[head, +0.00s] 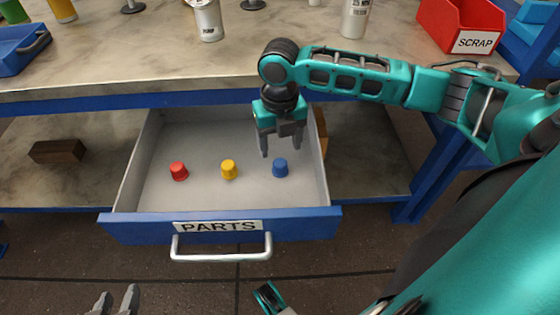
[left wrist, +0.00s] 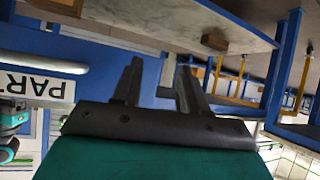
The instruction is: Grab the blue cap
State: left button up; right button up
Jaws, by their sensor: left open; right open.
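The blue cap (head: 280,168) stands in the open drawer (head: 322,180), toward its right side. My right gripper (head: 281,150) is open and empty, pointing down into the drawer with its fingertips just above and behind the blue cap in the picture; I cannot tell the exact height gap. My left gripper (head: 116,300) is open and empty, low in front of the drawer at the bottom edge. Its fingers also show in the left wrist view (left wrist: 158,78), with nothing between them.
A yellow cap (head: 229,169) and a red cap (head: 178,171) stand left of the blue one. The drawer front has a PARTS label (head: 218,226) and a metal handle (head: 221,255). The worktop (head: 130,55) overhangs behind. A brown block (head: 57,152) lies on the lower shelf.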

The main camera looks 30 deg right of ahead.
aim_at(280, 162)
notch_tip(280, 162, down, 6)
jog(key=shift+r+b, duration=0.25)
jog(key=shift+b, duration=0.85)
jog(key=shift+c, duration=0.4)
jog(key=shift+r, duration=0.1)
jog(key=c, duration=1)
